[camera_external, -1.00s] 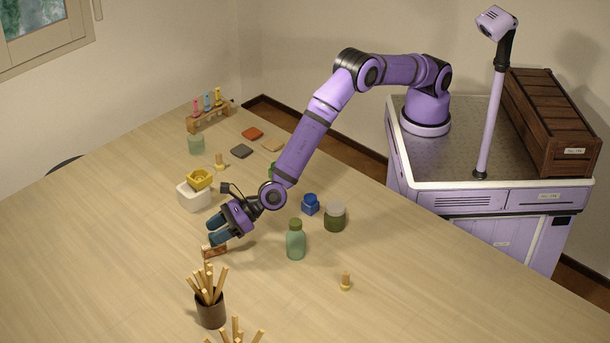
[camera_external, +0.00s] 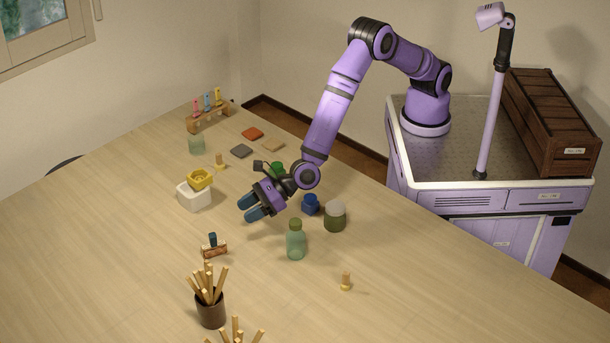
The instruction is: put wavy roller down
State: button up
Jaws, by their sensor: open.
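What looks like the wavy roller (camera_external: 214,251) is on the table, a brown patterned piece with a short dark blue handle standing up from it. It sits just behind the dark cup of wooden sticks. My gripper (camera_external: 247,208) is open and empty. It hangs above the table behind and to the right of the roller, clear of it.
A dark cup of wooden sticks (camera_external: 210,310) stands in front of the roller. A green bottle (camera_external: 296,244), a blue jar (camera_external: 311,205) and a dark green jar (camera_external: 335,217) stand right of my gripper. A white block with a yellow piece (camera_external: 194,197) stands left.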

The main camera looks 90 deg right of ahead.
jog(key=w+d+r+m+t+h, duration=0.1)
jog(key=w+d+r+m+h, duration=0.15)
jog(key=d+r+m, duration=0.4)
jog(key=w+d+r+m+h, duration=0.1)
jog(key=d+r+m+h, duration=0.2)
jog(key=d+r, duration=0.65)
jog(key=s+d+r+m+g+h, duration=0.1)
jog(key=s+d+r+m+h, duration=0.3)
jog(key=d, duration=0.8)
jog(key=s+d+r+m+g, duration=0.2)
jog(key=d+r+m, duration=0.45)
jog(key=d, duration=0.45)
jog(key=s+d+r+m+g, duration=0.35)
jog(key=s+d+m, duration=0.75)
jog(key=s+d, duration=0.65)
jog(key=s+f+m+g+y, duration=0.1)
jog(key=s+m, duration=0.3)
jog(key=s, duration=0.6)
jog(key=s+f+m+y, duration=0.2)
jog(key=s+m, duration=0.3)
jog(key=s, duration=0.4)
jog(key=shift+s+f+g+y, duration=0.25)
jog(key=shift+s+g+y, duration=0.15)
jog(key=shift+y, duration=0.35)
